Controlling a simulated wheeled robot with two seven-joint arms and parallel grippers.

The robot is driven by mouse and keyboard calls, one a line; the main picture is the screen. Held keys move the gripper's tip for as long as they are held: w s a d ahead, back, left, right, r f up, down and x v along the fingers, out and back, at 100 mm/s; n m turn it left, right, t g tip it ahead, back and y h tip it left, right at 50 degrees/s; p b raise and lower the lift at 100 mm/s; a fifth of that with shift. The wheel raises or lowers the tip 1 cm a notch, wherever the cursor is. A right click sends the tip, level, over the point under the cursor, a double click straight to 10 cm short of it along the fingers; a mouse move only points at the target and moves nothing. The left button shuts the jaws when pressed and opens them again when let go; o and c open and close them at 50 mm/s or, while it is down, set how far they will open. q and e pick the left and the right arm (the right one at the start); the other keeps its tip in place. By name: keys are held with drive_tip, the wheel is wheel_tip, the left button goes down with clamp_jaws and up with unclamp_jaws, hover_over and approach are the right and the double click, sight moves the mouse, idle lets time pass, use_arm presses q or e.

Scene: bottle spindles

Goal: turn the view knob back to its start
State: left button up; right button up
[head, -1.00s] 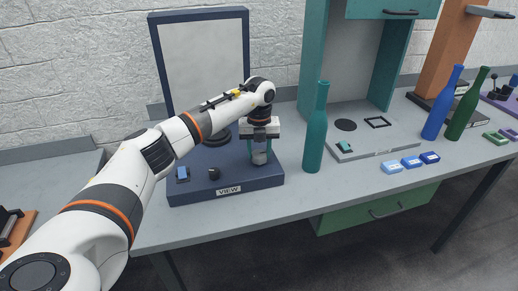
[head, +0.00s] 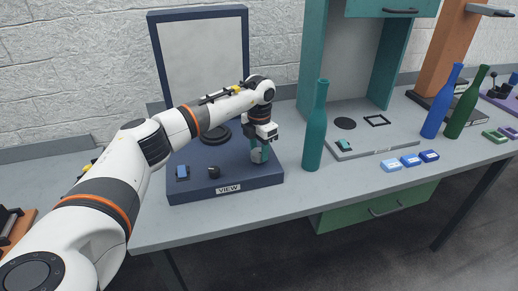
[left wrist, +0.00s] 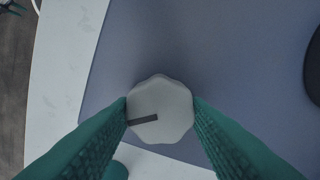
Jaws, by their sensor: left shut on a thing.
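The view knob (left wrist: 165,97) is a pale grey, scalloped knob with a dark marker line. In the left wrist view the line runs from the middle toward the left finger. The knob (head: 259,156) stands on the right part of the dark blue base labelled VIEW (head: 228,189). My left gripper (head: 258,150) comes down from above, and its teal fingers are shut on the knob, one on each side. In the left wrist view both fingertips (left wrist: 161,108) touch the knob's sides. My right gripper is in no view.
A blue switch (head: 182,171) and a small black knob (head: 214,172) sit left on the base, before a pale upright screen (head: 203,60). A teal bottle (head: 315,130) stands close to the right of the base. Small blue blocks (head: 411,160) lie farther right.

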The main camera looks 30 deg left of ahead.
sight(259, 152)
use_arm(q)
drive_tip(key=m, duration=0.4)
drive_tip(key=shift+m, duration=1.7)
drive_tip(key=shift+r, duration=0.1)
drive_tip(key=o, duration=1)
wheel_tip(259, 152, up, 12)
drive_tip(key=shift+f+b, duration=0.1)
drive_tip(key=shift+b, duration=1)
